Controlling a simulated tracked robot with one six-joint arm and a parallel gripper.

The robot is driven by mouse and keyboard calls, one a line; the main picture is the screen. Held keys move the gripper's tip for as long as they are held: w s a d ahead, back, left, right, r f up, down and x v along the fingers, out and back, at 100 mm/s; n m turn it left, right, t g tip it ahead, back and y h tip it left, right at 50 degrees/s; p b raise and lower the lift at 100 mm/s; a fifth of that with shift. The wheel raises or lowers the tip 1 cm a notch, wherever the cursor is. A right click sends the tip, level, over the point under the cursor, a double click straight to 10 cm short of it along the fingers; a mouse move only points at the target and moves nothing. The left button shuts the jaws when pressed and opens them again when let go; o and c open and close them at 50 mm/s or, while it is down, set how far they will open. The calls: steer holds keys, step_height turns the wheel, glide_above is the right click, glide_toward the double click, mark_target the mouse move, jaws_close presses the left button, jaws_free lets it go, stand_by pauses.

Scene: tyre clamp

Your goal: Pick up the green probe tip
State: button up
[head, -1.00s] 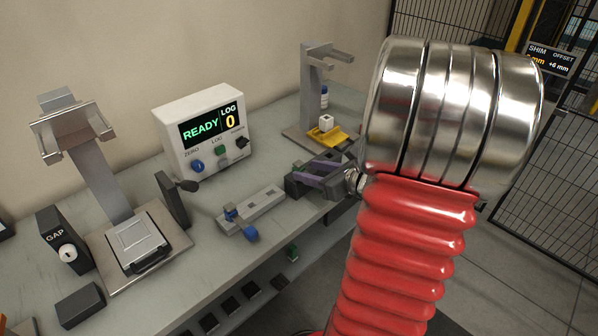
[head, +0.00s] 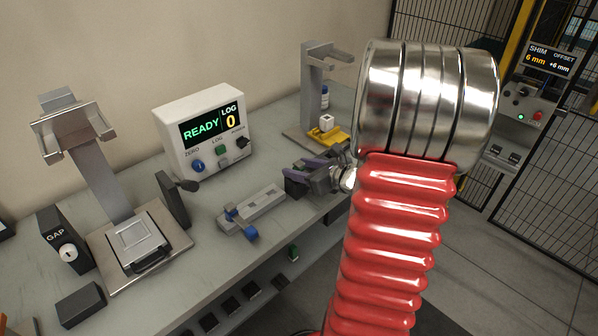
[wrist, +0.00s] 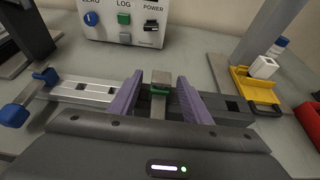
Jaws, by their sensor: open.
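My gripper (wrist: 160,98) is open, with one purple finger on each side of the tip and visible gaps between. Whether the fingers reach down to the tip's height is hard to tell. In the head view my gripper (head: 318,170) is over the right end of the rack (head: 262,203), and the tip there is hidden.
A blue-ended piece (head: 240,222) sits at the rack's left end. The READY display box (head: 205,130) stands behind. A yellow tray (head: 328,136) with a white cube is at the back right, by a grey stand (head: 314,85). A gap fixture (head: 140,238) is at left.

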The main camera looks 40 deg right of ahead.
stand_by(0.4)
jaws_close()
stand_by(0.4)
